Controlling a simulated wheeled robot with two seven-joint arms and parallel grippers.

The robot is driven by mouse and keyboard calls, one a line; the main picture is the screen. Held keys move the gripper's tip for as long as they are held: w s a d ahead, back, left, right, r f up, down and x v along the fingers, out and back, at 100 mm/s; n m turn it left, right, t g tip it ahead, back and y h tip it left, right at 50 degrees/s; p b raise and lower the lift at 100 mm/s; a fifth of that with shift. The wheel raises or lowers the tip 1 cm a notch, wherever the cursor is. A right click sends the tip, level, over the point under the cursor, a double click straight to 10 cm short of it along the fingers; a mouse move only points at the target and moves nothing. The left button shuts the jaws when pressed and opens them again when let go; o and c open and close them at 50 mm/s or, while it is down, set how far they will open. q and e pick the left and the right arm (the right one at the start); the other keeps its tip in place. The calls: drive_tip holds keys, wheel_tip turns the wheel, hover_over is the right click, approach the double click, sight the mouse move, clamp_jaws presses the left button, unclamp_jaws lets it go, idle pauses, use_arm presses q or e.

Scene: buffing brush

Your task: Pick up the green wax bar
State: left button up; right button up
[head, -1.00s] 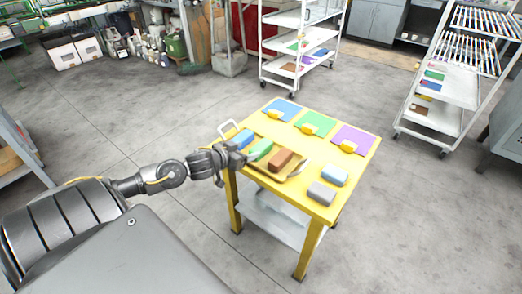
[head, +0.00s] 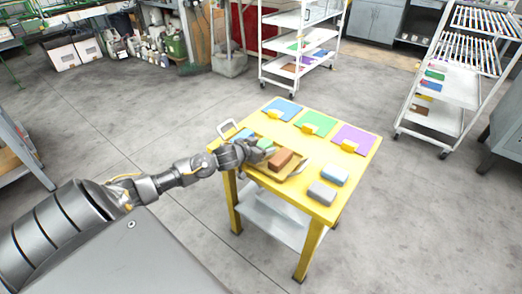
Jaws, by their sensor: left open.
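The green wax bar (head: 265,143) lies on a tray (head: 293,173) on the yellow table, between a blue bar (head: 243,135) and a brown bar (head: 281,159). My left gripper (head: 258,152) is open and close over the near side of the green bar, hiding part of it. I cannot tell whether its fingers touch the bar or straddle it. My right gripper is not in view.
Blue, green and purple sheets (head: 354,138) with yellow pieces lie along the table's far side. White racks (head: 290,45) stand behind.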

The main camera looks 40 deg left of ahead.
use_arm(q)
drive_tip(key=shift+w, duration=0.1)
drive_tip(key=c, duration=1.2)
drive_tip(key=shift+o, duration=0.2)
drive_tip(key=shift+r, duration=0.1)
